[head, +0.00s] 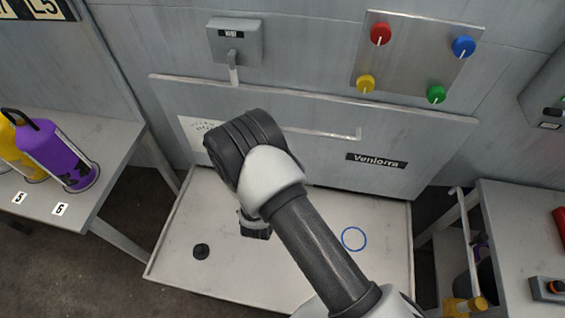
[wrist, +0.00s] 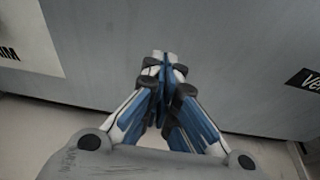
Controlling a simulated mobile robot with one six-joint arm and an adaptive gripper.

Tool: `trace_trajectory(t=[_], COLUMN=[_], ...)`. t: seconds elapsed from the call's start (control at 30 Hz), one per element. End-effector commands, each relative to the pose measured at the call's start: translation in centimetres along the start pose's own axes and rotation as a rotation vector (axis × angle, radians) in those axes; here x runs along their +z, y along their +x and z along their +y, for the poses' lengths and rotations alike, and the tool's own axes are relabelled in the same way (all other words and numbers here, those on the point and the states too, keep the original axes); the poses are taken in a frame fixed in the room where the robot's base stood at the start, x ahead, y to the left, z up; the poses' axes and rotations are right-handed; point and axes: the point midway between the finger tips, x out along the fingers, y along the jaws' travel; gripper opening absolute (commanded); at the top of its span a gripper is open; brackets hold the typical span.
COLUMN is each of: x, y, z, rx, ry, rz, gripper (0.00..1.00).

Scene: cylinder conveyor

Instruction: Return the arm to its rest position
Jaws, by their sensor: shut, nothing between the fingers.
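My arm reaches from the bottom right of the head view up over the white tray table (head: 220,276), with its elbow bent in front of the grey panel (head: 420,140). My gripper (wrist: 163,58) shows in the wrist view, its blue and white fingers together with nothing between them. It faces the grey panel wall. In the head view my gripper is mostly hidden behind the arm; only a dark part of the wrist shows above the tray.
A purple cylinder (head: 62,155) and a yellow cylinder (head: 22,160) stand on the left table. A right table (head: 510,215) stands close by.

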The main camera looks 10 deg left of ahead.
Motion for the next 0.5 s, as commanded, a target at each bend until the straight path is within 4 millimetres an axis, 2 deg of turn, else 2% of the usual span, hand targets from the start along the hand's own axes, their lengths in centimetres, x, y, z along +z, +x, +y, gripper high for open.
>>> trace_trajectory(t=[0.03, 0.2, 0.33, 0.5], x=[0.2, 0.3, 0.2, 0.1], y=[-1.7, -5.6, -7.9, -9.5], z=[0.0, 0.0, -0.1, -0.1], rx=[0.003, 0.005, 0.003, 0.0], ry=[-0.007, -0.007, -0.006, -0.004], rz=[0.004, 0.002, 0.003, 0.002], gripper=[0.0, 0.0, 0.0, 0.0])
